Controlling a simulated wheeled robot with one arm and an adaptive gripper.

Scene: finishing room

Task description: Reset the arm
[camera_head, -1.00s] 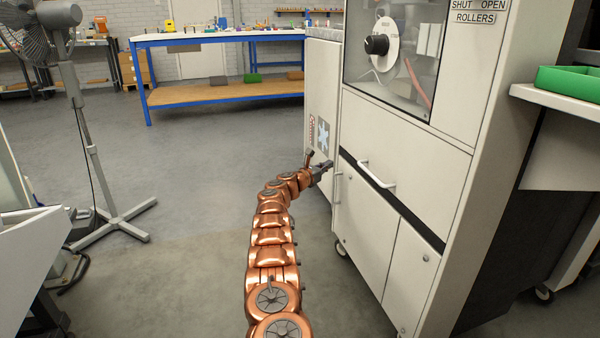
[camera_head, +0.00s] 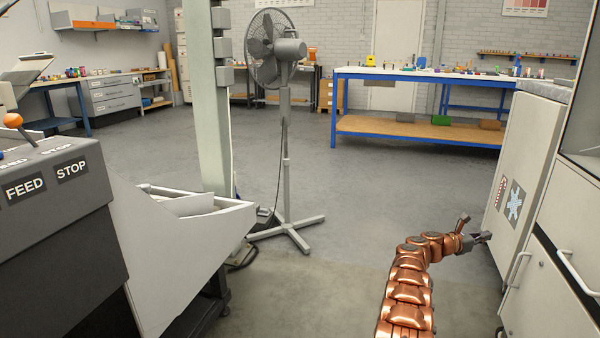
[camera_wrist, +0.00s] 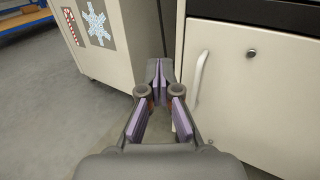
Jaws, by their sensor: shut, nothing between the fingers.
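My copper-coloured arm (camera_head: 408,285) reaches forward from the bottom right of the head view and bends right near its end. My gripper (camera_head: 482,238) is at its tip, in front of the light cabinet (camera_head: 540,160) with a snowflake sticker. In the wrist view my gripper (camera_wrist: 160,75) shows its fingers together and empty. A cabinet door with a curved white handle (camera_wrist: 199,78) is just to the right of the fingers there. I cannot tell the exact gap between the fingers and the cabinet.
At left stands a dark machine (camera_head: 55,215) marked FEED and STOP, with a white tray (camera_head: 200,230). A pedestal fan (camera_head: 285,130) stands behind it. A blue-framed workbench (camera_head: 425,128) is at the back. The grey floor (camera_head: 330,195) in the middle is clear.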

